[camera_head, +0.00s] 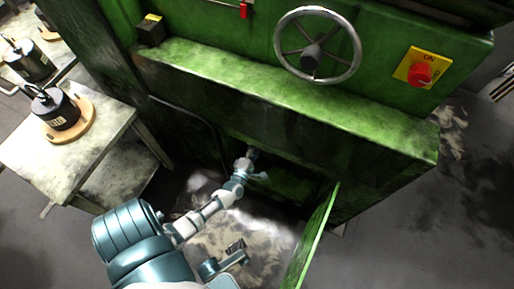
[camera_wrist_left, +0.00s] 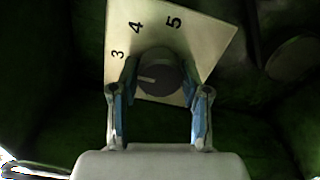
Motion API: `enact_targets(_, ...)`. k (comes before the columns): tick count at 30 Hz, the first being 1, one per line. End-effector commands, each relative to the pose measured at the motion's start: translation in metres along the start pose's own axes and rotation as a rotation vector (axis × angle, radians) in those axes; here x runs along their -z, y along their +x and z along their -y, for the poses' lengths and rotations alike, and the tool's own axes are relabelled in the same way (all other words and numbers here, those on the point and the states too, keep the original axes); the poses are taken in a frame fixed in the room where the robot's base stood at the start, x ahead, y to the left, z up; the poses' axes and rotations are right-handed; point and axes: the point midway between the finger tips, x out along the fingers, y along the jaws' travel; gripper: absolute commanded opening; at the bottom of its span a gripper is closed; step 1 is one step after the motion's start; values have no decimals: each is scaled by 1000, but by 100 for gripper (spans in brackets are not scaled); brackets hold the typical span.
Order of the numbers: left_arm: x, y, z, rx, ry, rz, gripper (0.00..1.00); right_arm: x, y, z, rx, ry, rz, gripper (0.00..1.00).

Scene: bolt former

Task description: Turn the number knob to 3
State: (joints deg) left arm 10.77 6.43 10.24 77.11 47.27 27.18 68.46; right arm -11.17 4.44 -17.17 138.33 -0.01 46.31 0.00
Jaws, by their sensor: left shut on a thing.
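The number knob (camera_wrist_left: 162,66) is a dark round dial on a pale plate (camera_wrist_left: 205,38) with the numerals 3, 4 and 5 visible. Its white mark points left in the left wrist view, close to the 3 and slightly below it. My left gripper (camera_wrist_left: 160,82) is shut on the knob, one finger on each side. In the head view my left gripper (camera_head: 252,155) reaches into the dark opening low in the green machine, and the knob is hidden there. My right gripper (camera_head: 236,246) seems to be low in the head view, small and unclear.
The green machine (camera_head: 290,100) has a handwheel (camera_head: 341,78) and a red button (camera_head: 420,75) above the opening. An open green door (camera_head: 312,240) stands right of my arm. A table (camera_head: 100,150) with a black weight (camera_head: 57,112) stands to the left.

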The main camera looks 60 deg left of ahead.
Motion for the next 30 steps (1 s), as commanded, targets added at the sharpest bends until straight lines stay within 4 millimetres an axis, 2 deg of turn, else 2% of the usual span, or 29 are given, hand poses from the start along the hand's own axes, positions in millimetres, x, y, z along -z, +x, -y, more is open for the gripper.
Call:
enact_targets(1, 8, -2, 4, 6, -4, -11, 11, -1, 0, 0, 0, 0, -1, 40)
enact_targets(15, 8, -3, 4, 8, -17, -12, 11, 0, 1, 1, 14, 0, -7, 40)
enact_targets(16, 8, -3, 4, 8, -17, -12, 49, 0, 0, 1, 15, 0, -6, 40)
enact_targets(18, 8, -3, 4, 8, -17, -11, 66, 0, 0, 1, 17, 1, -3, 40)
enact_targets(19, 7, -2, 4, 7, -17, -10, 71, 0, 0, 1, 17, 1, -2, 40)
enact_targets(30, 2, -6, 2, 5, -19, -4, 71, 2, -1, 0, 4, 0, -3, 40)
